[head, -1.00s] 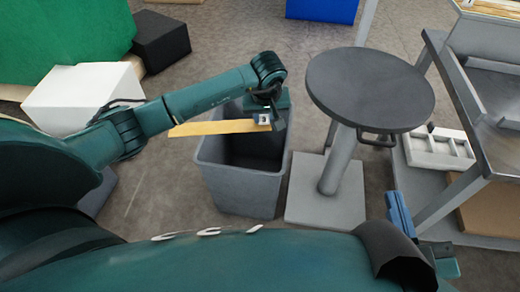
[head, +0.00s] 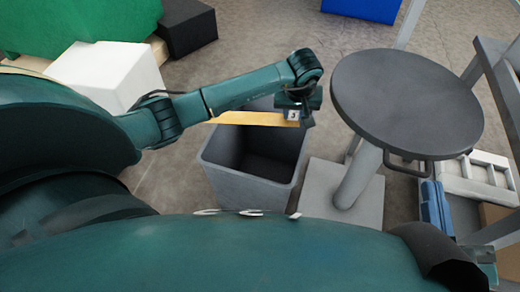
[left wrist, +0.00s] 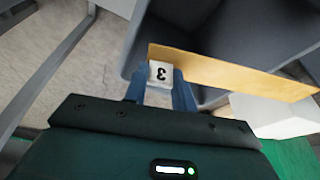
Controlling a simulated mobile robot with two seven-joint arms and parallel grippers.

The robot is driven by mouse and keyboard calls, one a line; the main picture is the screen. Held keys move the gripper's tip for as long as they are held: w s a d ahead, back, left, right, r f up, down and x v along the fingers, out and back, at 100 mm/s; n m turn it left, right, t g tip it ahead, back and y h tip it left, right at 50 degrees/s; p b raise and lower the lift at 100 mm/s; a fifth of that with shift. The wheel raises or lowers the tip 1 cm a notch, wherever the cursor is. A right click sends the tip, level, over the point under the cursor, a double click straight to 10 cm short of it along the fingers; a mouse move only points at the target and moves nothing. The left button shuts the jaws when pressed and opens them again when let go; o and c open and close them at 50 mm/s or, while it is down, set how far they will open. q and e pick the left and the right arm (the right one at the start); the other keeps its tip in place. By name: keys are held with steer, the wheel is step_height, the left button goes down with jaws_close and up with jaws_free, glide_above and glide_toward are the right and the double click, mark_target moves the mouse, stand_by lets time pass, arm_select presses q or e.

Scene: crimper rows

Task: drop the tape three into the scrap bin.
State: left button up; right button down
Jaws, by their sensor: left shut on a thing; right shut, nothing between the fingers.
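Tape three is a yellow strip (head: 250,118) with a white tag marked 3 at its right end. My left gripper (head: 301,116) is shut on that tagged end. The strip sticks out to the left, across the far part of the grey scrap bin (head: 243,190) and above it. In the left wrist view the tape (left wrist: 235,76) crosses in front of the bin (left wrist: 150,42), with the tag between the blue fingers (left wrist: 160,88). The bin's visible inside looks dark and empty. My right gripper (head: 436,208) is shut and empty at the lower right.
A round dark stool (head: 407,100) on a grey base stands just right of the bin. A metal-framed bench (head: 497,70) and a white compartment tray (head: 480,178) are further right. A white box (head: 108,75) and a black box (head: 188,27) lie at the upper left.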

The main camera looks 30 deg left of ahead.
arm_select(q)
steer(key=shift+f, duration=0.25)
arm_select(e)
steer(key=shift+r, duration=0.2)
arm_select(q)
steer(key=o, duration=1)
steer(key=shift+r, duration=0.2)
steer(key=p+v, duration=0.4)
steer(key=v, duration=0.8)
steer(key=shift+s+r+p, duration=0.15)
steer(key=shift+r+p, duration=0.2)
steer(key=shift+p, duration=0.05)
arm_select(e)
steer(key=shift+s+d+f+n+h, duration=0.15)
steer(key=shift+d+f+n+h, duration=0.2)
steer(key=shift+d+h, duration=0.15)
steer(key=shift+a+g, duration=0.2)
steer(key=shift+g, duration=0.1)
